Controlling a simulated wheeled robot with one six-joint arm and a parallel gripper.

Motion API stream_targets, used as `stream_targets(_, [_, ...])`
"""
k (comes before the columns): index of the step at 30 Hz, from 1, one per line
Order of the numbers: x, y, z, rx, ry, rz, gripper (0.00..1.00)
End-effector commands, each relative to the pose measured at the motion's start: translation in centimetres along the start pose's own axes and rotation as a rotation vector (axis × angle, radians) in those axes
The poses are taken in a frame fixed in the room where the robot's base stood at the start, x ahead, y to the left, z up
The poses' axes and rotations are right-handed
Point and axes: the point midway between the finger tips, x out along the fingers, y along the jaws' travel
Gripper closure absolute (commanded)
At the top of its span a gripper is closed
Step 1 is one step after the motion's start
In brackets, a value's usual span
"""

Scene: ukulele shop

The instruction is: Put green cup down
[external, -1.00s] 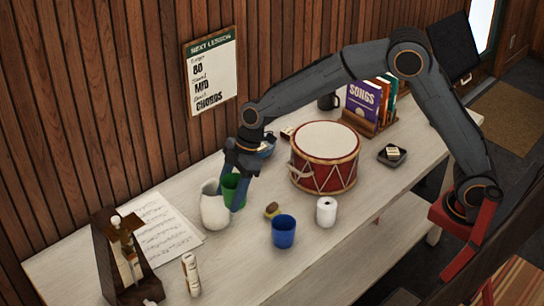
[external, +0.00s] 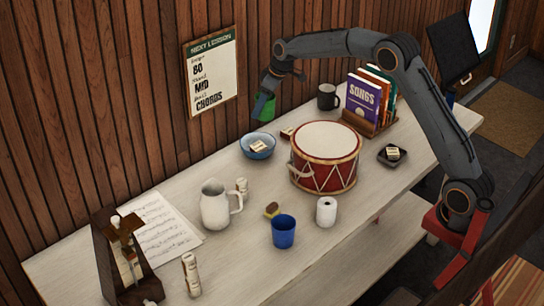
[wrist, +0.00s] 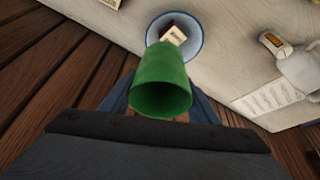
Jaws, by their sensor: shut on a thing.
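The green cup (external: 264,106) is held in my gripper (external: 268,92), up in the air in front of the wood wall. It hangs above and near the blue bowl (external: 258,146), clear of the table. In the wrist view the green cup (wrist: 162,84) sits between my gripper's fingers (wrist: 160,98), its opening facing the camera. Beyond it the blue bowl (wrist: 192,42) shows, with a small labelled block (wrist: 174,35) inside, partly hidden by the cup.
A dark mug (external: 327,97) and songbooks (external: 370,102) are at the back.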

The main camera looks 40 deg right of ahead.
Motion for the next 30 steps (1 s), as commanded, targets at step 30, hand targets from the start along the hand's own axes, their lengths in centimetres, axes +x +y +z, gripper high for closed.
stream_targets(30, [0.7, 24.0, 9.7, 0.425, 0.011, 0.183, 0.66])
